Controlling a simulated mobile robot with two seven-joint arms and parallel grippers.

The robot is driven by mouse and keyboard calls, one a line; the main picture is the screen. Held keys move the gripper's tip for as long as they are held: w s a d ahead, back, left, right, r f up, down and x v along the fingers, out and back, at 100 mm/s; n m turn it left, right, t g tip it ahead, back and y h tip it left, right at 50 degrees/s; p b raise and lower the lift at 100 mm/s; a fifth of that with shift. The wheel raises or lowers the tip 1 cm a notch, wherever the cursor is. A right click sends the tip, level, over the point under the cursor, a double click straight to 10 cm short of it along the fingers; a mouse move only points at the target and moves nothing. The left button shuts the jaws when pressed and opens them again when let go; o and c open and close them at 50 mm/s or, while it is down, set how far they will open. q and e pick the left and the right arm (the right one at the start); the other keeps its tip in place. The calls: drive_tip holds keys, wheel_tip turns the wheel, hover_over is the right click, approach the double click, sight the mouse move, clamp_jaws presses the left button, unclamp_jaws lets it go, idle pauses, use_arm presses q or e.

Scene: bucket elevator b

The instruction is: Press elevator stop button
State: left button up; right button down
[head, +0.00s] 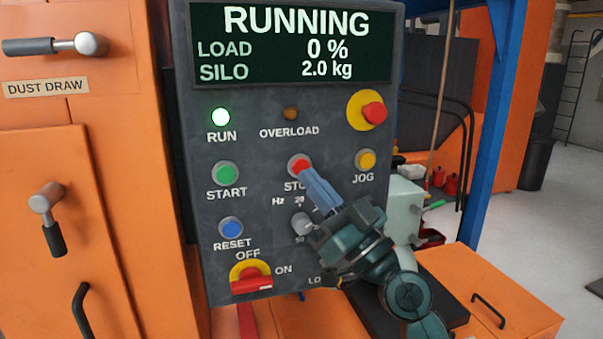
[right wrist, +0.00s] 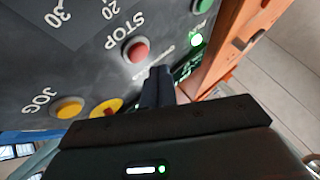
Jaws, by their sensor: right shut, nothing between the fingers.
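The red stop button (head: 299,164) sits in the middle of the grey control panel (head: 260,140), with its label STOP partly covered by my fingers. My right gripper (head: 311,177) is shut and empty, its fingertips just below and right of the button. In the right wrist view the stop button (right wrist: 136,50) shows beside the tips of my shut fingers (right wrist: 158,72), with a small gap in the picture. I cannot tell whether the fingers touch the panel. My left gripper is not in view.
The display (head: 295,45) reads RUNNING, and the green RUN lamp (head: 220,117) is lit. Near the stop button are the green start button (head: 225,174), yellow jog button (head: 365,160), blue reset button (head: 230,229) and a red emergency button (head: 373,113). A red switch (head: 251,279) is lower left.

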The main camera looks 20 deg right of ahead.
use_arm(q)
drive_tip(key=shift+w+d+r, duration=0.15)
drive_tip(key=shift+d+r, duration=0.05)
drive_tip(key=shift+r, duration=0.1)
use_arm(e)
drive_tip(key=shift+w, duration=0.55)
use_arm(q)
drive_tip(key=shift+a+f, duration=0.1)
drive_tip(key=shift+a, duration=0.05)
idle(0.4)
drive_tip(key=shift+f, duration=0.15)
use_arm(e)
drive_tip(key=shift+w, duration=0.1)
idle(0.6)
use_arm(q)
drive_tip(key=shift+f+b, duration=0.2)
drive_tip(key=shift+b, duration=0.25)
use_arm(e)
drive_tip(key=shift+w, duration=0.35)
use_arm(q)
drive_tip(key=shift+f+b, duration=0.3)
use_arm(e)
drive_tip(key=shift+w, duration=0.4)
drive_tip(key=shift+s, duration=0.1)
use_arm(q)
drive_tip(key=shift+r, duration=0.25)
use_arm(e)
drive_tip(key=shift+s, duration=0.75)
